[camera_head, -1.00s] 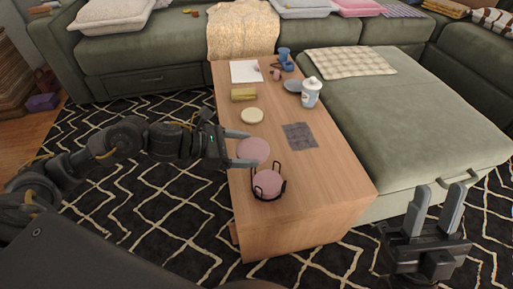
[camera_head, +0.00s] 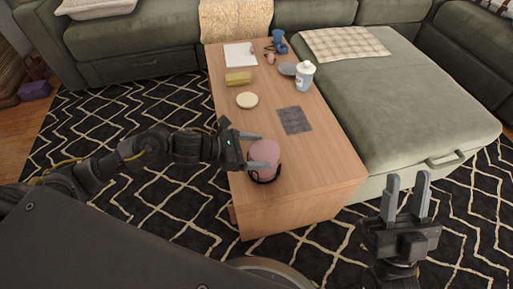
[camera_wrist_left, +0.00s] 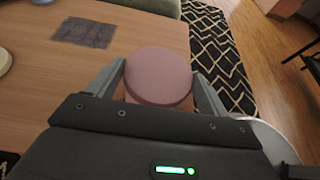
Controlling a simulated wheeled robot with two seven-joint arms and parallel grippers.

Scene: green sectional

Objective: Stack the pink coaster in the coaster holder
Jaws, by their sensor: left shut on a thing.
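The pink coaster (camera_head: 264,152) is round and flat. My left gripper (camera_head: 262,151) is shut on it and holds it over the coaster holder. In the left wrist view the coaster (camera_wrist_left: 158,76) lies between the two fingers. The black wire coaster holder (camera_head: 266,179) stands near the front left of the wooden table, mostly hidden under the coaster and gripper. Whether the coaster touches what is in the holder, I cannot tell. My right gripper (camera_head: 406,196) is open and empty, to the right of the table over the rug.
The wooden table (camera_head: 310,175) also bears a cream round coaster (camera_head: 247,100), a grey cloth square (camera_head: 294,120), a yellow block (camera_head: 238,78), a white lidded jar (camera_head: 305,77) and blue items farther back. The green sofa (camera_head: 400,110) borders its right side.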

